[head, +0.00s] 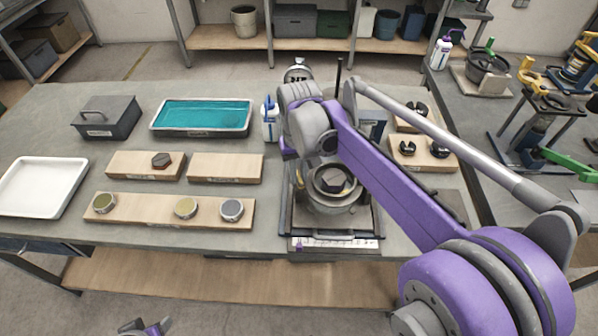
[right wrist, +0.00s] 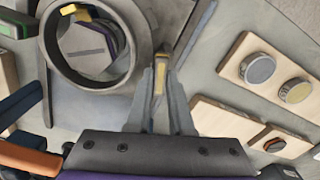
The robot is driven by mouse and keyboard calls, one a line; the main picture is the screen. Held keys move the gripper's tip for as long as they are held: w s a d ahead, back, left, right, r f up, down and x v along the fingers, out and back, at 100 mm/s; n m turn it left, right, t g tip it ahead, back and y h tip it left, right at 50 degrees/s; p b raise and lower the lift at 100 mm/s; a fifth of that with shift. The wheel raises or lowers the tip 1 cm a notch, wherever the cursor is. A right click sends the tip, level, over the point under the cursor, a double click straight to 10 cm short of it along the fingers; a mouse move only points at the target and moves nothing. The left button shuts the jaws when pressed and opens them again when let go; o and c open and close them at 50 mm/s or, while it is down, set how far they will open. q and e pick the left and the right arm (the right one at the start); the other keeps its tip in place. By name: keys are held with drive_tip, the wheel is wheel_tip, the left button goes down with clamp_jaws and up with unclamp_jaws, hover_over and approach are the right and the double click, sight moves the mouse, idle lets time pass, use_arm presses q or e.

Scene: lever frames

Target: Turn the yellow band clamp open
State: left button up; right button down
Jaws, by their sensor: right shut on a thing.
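The yellow band clamp's lever (right wrist: 160,82) shows in the right wrist view as a narrow yellowish piece beside a round grey ring (right wrist: 133,62). My right gripper (right wrist: 161,75) is shut on this lever, with one finger on each side. In the head view, the round metal pot (head: 335,201) stands on a framed stand at the table's front. My right arm covers much of it, and I cannot make out the clamp or the right fingertips there. What seems to be my left gripper (head: 146,328) is cut off at the bottom edge, its fingers unclear.
Left of the stand are wooden boards with round caps (head: 155,212), a teal-filled tray (head: 203,116), a dark lidded box (head: 106,118) and a white tray (head: 43,186). A blue-and-white bottle (head: 270,121) stands close behind.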

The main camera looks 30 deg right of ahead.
sight(299, 177)
drive_tip(key=m, duration=0.3)
drive_tip(key=shift+m, duration=0.5)
drive_tip(key=c, duration=0.8)
unclamp_jaws()
wheel_tip(299, 177, up, 11)
drive_tip(key=p, duration=0.1)
drive_tip(key=shift+f, duration=0.15)
